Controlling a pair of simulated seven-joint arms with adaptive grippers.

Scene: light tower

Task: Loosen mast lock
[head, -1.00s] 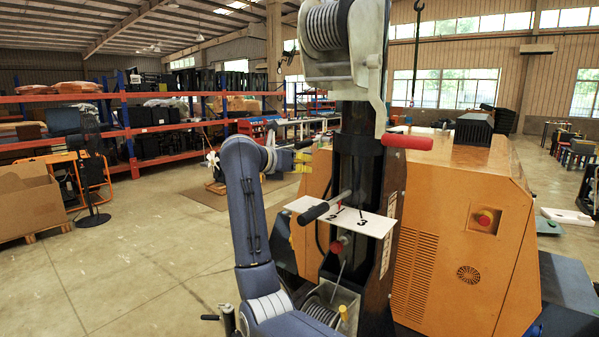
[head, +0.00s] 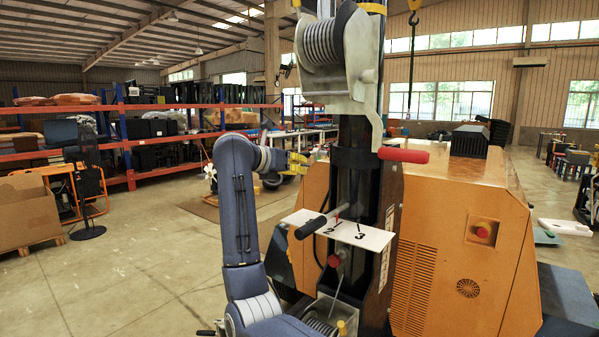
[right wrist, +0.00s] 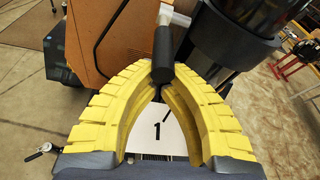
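The dark mast (head: 357,190) stands upright at the middle of the head view. A white plate (head: 375,239) on it shows the numbers 2 and 3. A lever with a black grip (head: 311,227) juts out leftward over the plate. The one visible arm, which I take as my right, has its yellow gripper (head: 298,162) left of the mast, above the lever in the picture. My left gripper is out of view.
An orange housing (head: 459,225) stands behind and right of the mast. A winch drum (head: 330,38) and a red handle (head: 403,155) are on the mast above. A red knob (head: 334,261) is below the plate. Open floor (head: 130,270) lies to the left.

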